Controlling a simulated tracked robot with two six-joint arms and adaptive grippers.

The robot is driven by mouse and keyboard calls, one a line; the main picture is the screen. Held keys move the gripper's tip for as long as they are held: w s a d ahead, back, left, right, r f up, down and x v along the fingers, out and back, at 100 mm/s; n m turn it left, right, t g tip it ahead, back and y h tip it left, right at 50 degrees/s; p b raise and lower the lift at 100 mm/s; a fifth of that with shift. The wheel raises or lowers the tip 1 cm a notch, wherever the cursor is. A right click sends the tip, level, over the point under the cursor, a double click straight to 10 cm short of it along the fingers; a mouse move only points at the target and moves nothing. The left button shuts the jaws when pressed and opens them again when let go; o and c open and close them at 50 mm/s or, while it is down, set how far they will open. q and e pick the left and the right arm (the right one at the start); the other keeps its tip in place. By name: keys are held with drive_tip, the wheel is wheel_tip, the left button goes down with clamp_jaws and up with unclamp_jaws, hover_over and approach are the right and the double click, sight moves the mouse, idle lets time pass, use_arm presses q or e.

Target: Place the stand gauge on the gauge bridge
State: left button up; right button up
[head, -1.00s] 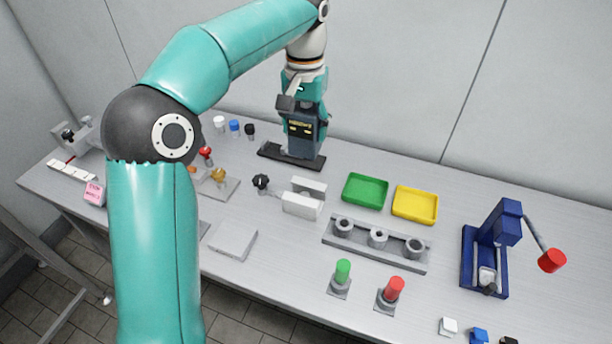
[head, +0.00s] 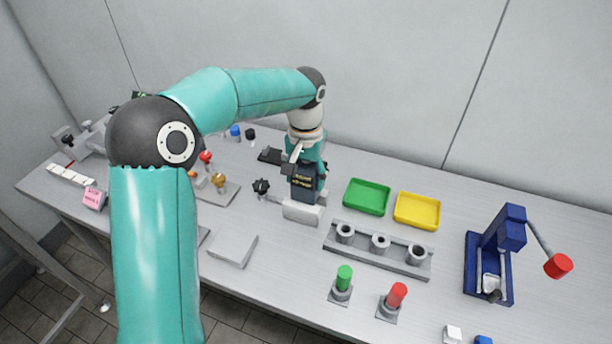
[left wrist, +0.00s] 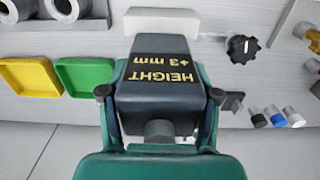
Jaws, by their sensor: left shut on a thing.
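The stand gauge (head: 304,187) is a dark block with yellow lettering, which reads "HEIGHT +3 mm" in the left wrist view (left wrist: 160,75). My left gripper (head: 304,168) is shut on it, with one finger on each side (left wrist: 160,95). The gauge is roughly upright over a pale grey block fixture (head: 300,213) that appears to be the gauge bridge. The gauge hides much of this fixture, and I cannot tell whether they touch. Part of the fixture shows past the gauge in the left wrist view (left wrist: 143,22). My right gripper is not in view.
A black base slab (head: 269,155) lies behind. A black knob (head: 261,186) stands left of the bridge. Green (head: 367,197) and yellow (head: 417,210) trays, a grey holder with round sockets (head: 362,246) and a blue press (head: 486,265) are to the right.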

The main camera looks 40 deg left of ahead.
use_arm(q)
drive_tip(key=o, duration=1.3)
drive_tip(key=shift+o, duration=0.2)
drive_tip(key=shift+r, duration=0.1)
wheel_tip(320, 180, up, 11)
drive_tip(key=shift+w+f+p, duration=0.1)
drive_tip(key=shift+f+p, duration=0.1)
drive_tip(key=shift+p, duration=0.25)
drive_tip(key=shift+r, duration=0.65)
